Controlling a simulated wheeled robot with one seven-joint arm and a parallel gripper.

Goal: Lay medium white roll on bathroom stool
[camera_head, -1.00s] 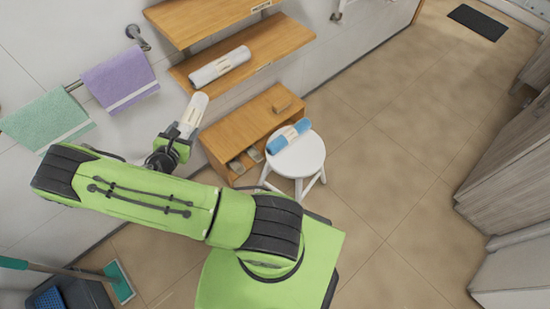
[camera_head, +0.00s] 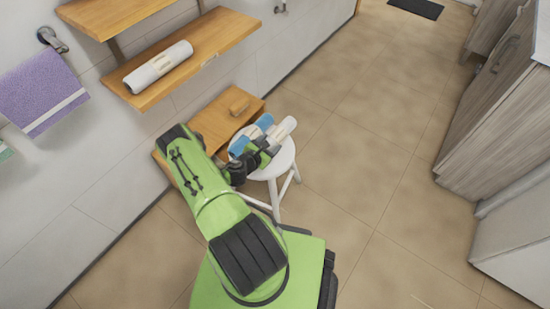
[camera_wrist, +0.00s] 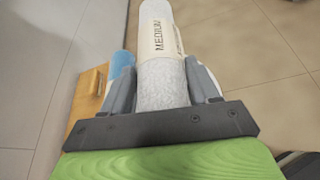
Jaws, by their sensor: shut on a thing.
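The medium white roll (camera_wrist: 162,80) is in my gripper (camera_wrist: 165,88); its label reads "MEDIUM" in the wrist view. In the head view the roll (camera_head: 285,127) shows over the right part of the white bathroom stool (camera_head: 287,158). My gripper (camera_head: 268,144) is shut on it above the seat. A blue roll (camera_head: 250,134) is at the stool's left part, just left of the white roll, partly hidden by my gripper. In the wrist view the blue roll (camera_wrist: 122,62) is left of the jaws. I cannot tell whether the white roll touches the seat.
Another white roll (camera_head: 158,66) lies on the wooden wall shelf (camera_head: 215,40). A purple towel (camera_head: 42,92) hangs at left. The floor right of the stool is clear; grey cabinets (camera_head: 490,120) stand at far right.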

